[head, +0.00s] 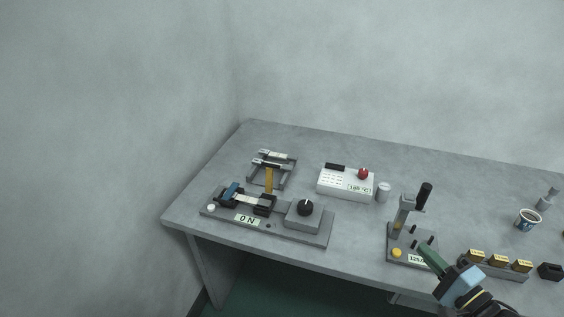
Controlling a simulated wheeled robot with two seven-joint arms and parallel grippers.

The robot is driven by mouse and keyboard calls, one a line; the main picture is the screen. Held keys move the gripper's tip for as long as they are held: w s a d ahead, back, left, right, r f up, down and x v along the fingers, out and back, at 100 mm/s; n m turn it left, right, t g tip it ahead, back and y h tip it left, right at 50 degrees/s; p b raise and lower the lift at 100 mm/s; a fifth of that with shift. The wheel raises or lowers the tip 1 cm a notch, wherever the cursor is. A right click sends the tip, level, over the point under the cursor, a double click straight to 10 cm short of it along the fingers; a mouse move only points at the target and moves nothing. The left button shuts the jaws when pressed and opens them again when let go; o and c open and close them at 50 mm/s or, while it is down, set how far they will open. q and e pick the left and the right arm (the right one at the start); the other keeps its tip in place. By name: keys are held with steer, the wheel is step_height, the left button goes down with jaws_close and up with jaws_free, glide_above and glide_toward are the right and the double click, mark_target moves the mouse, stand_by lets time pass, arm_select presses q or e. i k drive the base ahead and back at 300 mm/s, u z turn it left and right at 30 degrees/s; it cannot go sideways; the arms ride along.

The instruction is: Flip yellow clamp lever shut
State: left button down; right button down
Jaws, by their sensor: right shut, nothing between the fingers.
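A yellow lever (269,179) stands roughly upright at the back of the left fixture, between the dark clamp blocks and the grey frame behind. The left fixture (318,233) is a long grey base with an "ON" label, a blue-topped block and a black knob. My right gripper (428,255) comes in from the bottom right, with a green part at its front end. It is shut and empty, beside the press stand and well to the right of the yellow lever. Its fingertips are small and hard to make out. My left gripper is out of view.
A grey press stand (404,218) with a black handle and a yellow button is near my right gripper. A white control box (345,185) with a red knob stands at the back. Gold-topped blocks (499,261) and a cup (528,219) are at right. Table between fixture and press is clear.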

mark_target(269, 172)
steer(key=u, duration=3.15)
steer(key=k, duration=2.65)
steer(key=z, duration=1.1)
steer(key=i, duration=1.7)
